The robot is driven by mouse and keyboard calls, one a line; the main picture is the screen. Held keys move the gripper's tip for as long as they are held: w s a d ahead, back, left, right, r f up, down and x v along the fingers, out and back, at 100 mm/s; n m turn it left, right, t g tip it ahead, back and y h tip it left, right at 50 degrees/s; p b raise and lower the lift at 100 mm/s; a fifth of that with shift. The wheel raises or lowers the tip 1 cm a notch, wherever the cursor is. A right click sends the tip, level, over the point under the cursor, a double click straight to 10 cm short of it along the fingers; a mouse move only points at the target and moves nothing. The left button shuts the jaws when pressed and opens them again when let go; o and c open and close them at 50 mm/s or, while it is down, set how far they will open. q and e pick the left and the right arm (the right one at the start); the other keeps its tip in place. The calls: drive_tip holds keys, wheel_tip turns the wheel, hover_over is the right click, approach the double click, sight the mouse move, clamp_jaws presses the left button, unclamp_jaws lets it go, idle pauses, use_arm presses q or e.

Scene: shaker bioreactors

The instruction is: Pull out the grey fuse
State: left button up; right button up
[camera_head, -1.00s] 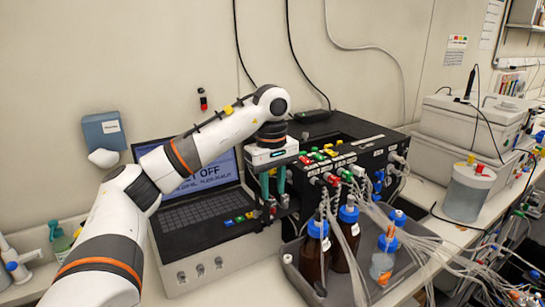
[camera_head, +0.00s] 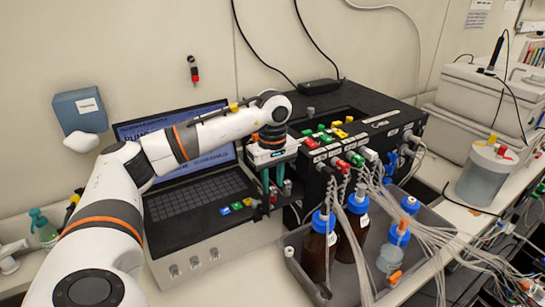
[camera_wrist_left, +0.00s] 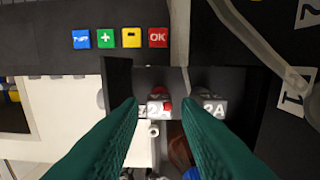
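The grey fuse (camera_wrist_left: 213,106), marked 2A, sits in a dark recessed holder in the left wrist view. A second fuse with a red part (camera_wrist_left: 158,106) sits to its left. My left gripper (camera_wrist_left: 159,103) is open and empty, with its two teal fingers pointing at the holder. The red fuse shows between the fingertips; the grey fuse lies just right of the right fingertip. In the head view the left gripper (camera_head: 272,185) hangs beside the black box, and the grey fuse shows small at its right finger (camera_head: 287,186). My right gripper is not in view.
A laptop (camera_head: 195,195) stands left of the gripper, with coloured buttons (camera_wrist_left: 120,38) near the holder. The black box (camera_head: 365,125) carries coloured plugs and tubes. A grey tray (camera_head: 312,289) with bottles stands in front. A hose crosses the upper right of the wrist view.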

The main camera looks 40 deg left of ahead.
sight(273, 187)
use_arm(q)
wheel_tip(273, 187, down, 2)
drive_tip(key=shift+p, duration=0.3)
drive_tip(key=shift+s+d+f, duration=0.1)
drive_tip(key=shift+f, duration=0.4)
clamp_jaws()
use_arm(e)
drive_tip(key=shift+w+a+r, duration=0.55)
drive_tip(key=shift+w+r, duration=0.05)
drive_tip(key=shift+w, duration=0.05)
use_arm(q)
drive_tip(key=shift+r, duration=0.2)
use_arm(e)
drive_tip(key=shift+r, duration=0.15)
